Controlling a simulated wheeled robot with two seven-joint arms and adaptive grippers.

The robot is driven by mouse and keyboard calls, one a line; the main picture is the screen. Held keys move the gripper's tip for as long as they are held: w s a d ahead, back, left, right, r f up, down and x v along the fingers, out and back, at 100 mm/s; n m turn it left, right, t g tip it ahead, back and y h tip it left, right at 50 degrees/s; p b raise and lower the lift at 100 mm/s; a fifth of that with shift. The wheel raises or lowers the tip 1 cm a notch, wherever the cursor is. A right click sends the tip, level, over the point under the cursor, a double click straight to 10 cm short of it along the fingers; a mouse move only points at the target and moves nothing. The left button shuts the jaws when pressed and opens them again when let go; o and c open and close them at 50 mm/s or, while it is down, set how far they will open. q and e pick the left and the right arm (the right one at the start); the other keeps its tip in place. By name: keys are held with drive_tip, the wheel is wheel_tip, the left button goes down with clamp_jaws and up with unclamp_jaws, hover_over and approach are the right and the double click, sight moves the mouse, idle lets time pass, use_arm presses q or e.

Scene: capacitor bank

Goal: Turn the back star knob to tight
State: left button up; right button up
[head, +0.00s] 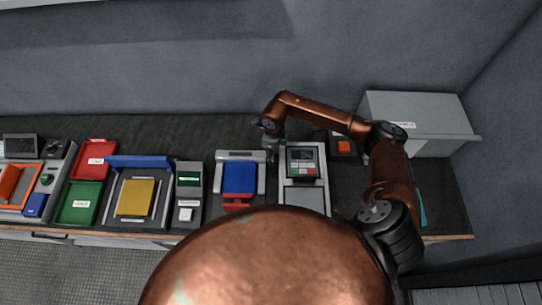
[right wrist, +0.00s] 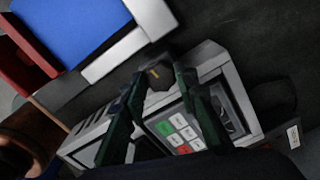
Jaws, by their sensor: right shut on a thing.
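The star knob (right wrist: 159,76) is a dark knob with a small tan mark on it. My right gripper (right wrist: 160,80) is shut on this knob, with one dark finger on each side. In the head view my right gripper (head: 269,150) points down at the back left corner of the device (head: 304,199) and hides the knob. Whether the knob is tight cannot be told. My left gripper is in neither view.
A blue and red fixture (head: 239,178) stands close left of the device. An orange-buttoned box (head: 343,147) is to its right, and a grey cabinet (head: 420,115) is at the back right. Red (head: 95,160) and green (head: 80,203) trays lie further left.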

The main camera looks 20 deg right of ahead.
drive_tip(key=m, duration=0.4)
drive_tip(key=m+b, duration=0.1)
drive_tip(key=shift+w+d+r+m, duration=0.1)
drive_tip(key=shift+w+r+m, duration=0.15)
drive_tip(key=shift+w+m, duration=0.15)
drive_tip(key=m, duration=0.9)
drive_tip(key=shift+m+p, duration=0.55)
drive_tip(key=shift+m, duration=1.65)
drive_tip(key=o, duration=0.9)
drive_tip(key=shift+c, duration=0.2)
drive_tip(key=o, duration=0.3)
drive_tip(key=shift+s+f, duration=0.1)
drive_tip(key=shift+s, duration=0.15)
